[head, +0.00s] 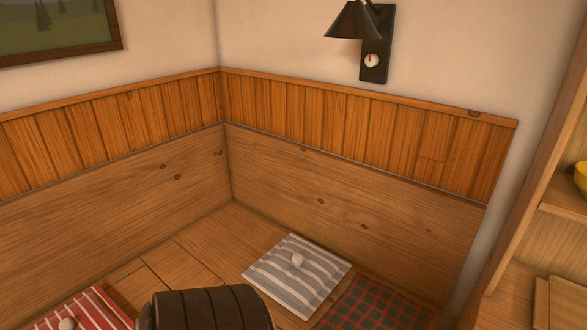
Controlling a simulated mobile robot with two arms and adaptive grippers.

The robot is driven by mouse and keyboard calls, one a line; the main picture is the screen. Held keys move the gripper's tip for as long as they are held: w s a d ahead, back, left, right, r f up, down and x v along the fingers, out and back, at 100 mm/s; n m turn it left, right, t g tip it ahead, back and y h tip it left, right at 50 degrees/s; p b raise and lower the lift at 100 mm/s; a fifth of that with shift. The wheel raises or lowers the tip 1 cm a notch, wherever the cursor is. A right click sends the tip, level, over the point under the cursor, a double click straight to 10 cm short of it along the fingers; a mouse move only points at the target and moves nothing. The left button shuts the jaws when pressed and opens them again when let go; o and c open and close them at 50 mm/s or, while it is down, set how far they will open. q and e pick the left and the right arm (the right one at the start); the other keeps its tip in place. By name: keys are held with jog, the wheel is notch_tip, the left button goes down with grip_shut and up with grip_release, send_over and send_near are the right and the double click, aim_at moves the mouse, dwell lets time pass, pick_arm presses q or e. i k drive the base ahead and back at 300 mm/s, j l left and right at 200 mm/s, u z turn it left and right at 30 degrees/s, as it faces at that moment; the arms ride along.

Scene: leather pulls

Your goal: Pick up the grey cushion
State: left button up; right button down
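A grey and white striped cushion (283,283) lies on the wooden bench (205,240) in the corner, at the lower middle of the head view. A small pale round knob (297,261) sits near the middle of its upper face. The cushion lies fairly flat, and its whole outline is nearly all visible. Neither of my grippers is in view.
A dark ribbed rounded thing (205,309) stands in front at the bottom edge. A red striped cushion (95,308) lies left of it, and a dark checked cloth (375,304) lies right of the grey cushion. Wooden panels back the bench. Shelves (565,205) stand at the right.

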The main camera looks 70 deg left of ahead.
aim_at(299, 274)
jog(key=u, duration=2.05)
jog(key=i+l+z, duration=0.1)
jog(key=i+z, duration=0.4)
jog(key=k, duration=0.05)
